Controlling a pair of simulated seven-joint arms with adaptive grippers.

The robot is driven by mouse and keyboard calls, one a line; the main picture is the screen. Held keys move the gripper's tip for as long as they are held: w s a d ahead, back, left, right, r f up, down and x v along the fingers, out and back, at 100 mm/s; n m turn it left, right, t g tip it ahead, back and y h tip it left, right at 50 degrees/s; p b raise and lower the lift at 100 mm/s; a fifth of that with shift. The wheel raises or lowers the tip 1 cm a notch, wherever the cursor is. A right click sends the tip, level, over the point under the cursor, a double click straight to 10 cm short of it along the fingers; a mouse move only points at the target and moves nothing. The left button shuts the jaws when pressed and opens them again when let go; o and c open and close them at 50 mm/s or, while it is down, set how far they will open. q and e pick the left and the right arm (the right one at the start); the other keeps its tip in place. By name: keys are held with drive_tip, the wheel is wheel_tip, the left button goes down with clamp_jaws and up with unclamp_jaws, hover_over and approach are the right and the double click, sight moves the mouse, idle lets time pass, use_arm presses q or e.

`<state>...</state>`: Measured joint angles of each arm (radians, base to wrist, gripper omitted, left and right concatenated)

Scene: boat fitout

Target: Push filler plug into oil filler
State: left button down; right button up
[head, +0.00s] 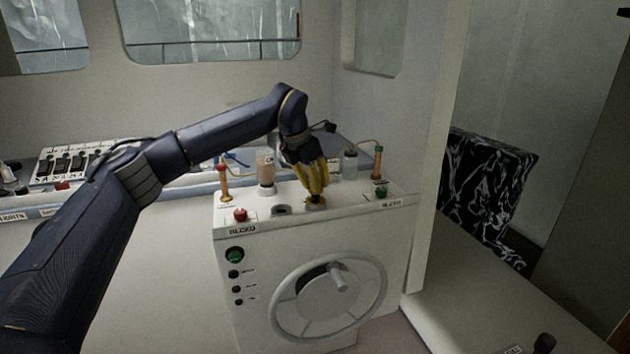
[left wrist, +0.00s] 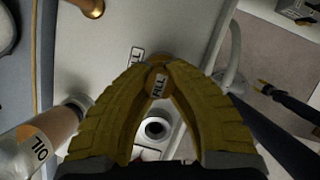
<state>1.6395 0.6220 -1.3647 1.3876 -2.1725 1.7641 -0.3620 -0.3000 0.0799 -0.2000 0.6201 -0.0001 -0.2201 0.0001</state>
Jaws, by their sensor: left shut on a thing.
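My left gripper (head: 314,192) is shut on the filler plug, low over the top of the white machine box. In the left wrist view, the yellow fingers close around the plug (left wrist: 158,84), which shows a white FILL tag. The fingers hide most of the plug, and I cannot tell whether its lower end is in an opening. A round dark opening with a pale rim (left wrist: 155,128) lies beside the gripper; it also shows in the head view (head: 281,210). A small dark arm end with yellow tips, apparently my right gripper (left wrist: 264,88), is far off in the left wrist view.
A bottle labelled OIL (left wrist: 38,148) stands close to the gripper. A red-topped brass post (head: 223,184), a red knob (head: 240,215) and a clear jar (head: 349,164) are also on the box. A handwheel (head: 328,298) is on its front.

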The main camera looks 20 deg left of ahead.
use_arm(q)
drive_tip(key=shift+f, duration=0.85)
drive_tip(key=shift+f, duration=0.35)
drive_tip(key=c, duration=1.3)
unclamp_jaws()
drive_tip(key=shift+c, duration=0.2)
drive_tip(key=shift+r, duration=0.15)
drive_tip(key=v, duration=1.1)
drive_tip(key=shift+a+r, duration=0.15)
drive_tip(key=shift+r, duration=0.2)
drive_tip(key=shift+s, duration=0.1)
